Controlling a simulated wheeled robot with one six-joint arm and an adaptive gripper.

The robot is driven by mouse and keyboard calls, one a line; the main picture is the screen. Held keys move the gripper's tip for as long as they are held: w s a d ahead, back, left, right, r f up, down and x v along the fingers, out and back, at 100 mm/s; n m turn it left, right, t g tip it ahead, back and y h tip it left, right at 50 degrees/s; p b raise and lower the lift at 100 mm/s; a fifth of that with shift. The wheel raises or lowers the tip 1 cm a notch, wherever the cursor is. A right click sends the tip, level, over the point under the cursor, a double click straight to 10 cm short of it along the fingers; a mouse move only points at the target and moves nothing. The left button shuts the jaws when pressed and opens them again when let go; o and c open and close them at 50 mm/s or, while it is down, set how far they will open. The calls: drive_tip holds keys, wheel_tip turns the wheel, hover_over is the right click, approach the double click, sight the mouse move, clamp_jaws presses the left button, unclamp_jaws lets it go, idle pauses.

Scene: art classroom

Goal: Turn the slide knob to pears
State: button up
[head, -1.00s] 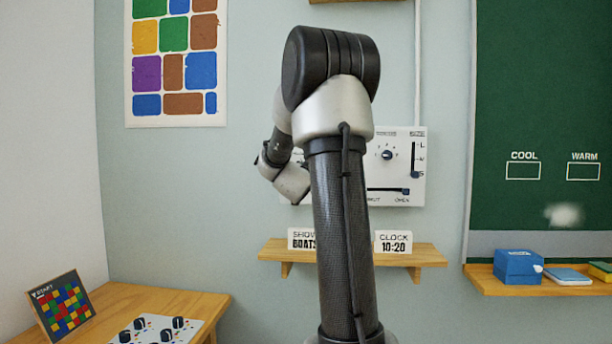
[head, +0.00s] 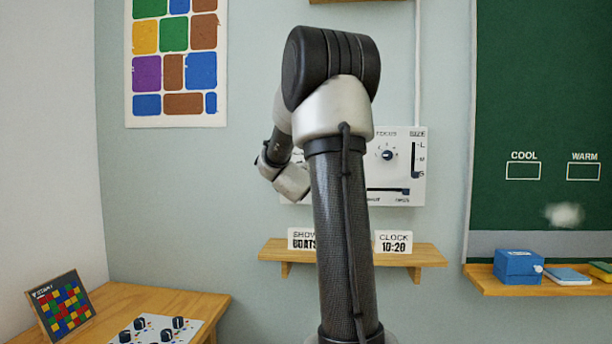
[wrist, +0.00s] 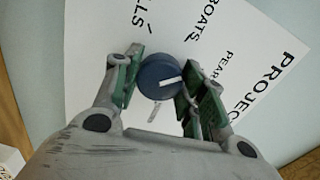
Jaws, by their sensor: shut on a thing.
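The slide knob (wrist: 158,78) is a round blue knob with a white pointer mark, on a white panel (wrist: 95,40) lettered PROJEC… in the wrist view. The labels BOATS and PEARS (wrist: 230,62) and one ending in LLS are printed around it. The mark points right and slightly up, roughly toward the PEARS side; I cannot tell its exact setting. My gripper (wrist: 163,62) is shut on the knob, with a green-padded finger on each side. In the head view my arm hides the knob. The show card (head: 301,240) reads BOATS.
The white control panel (head: 412,165) has another dial (head: 387,155) and sliders to the right of my arm. A wooden shelf (head: 425,255) below holds the show card and a CLOCK 10:20 card (head: 393,241). A wooden table (head: 205,305) stands at lower left.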

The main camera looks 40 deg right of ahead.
drive_tip(key=shift+m, duration=1.3)
drive_tip(key=shift+f+m, duration=0.1)
drive_tip(key=shift+m, duration=0.2)
drive_tip(key=o, duration=1.1)
drive_tip(key=shift+c, duration=0.2)
drive_tip(key=v, duration=1.2)
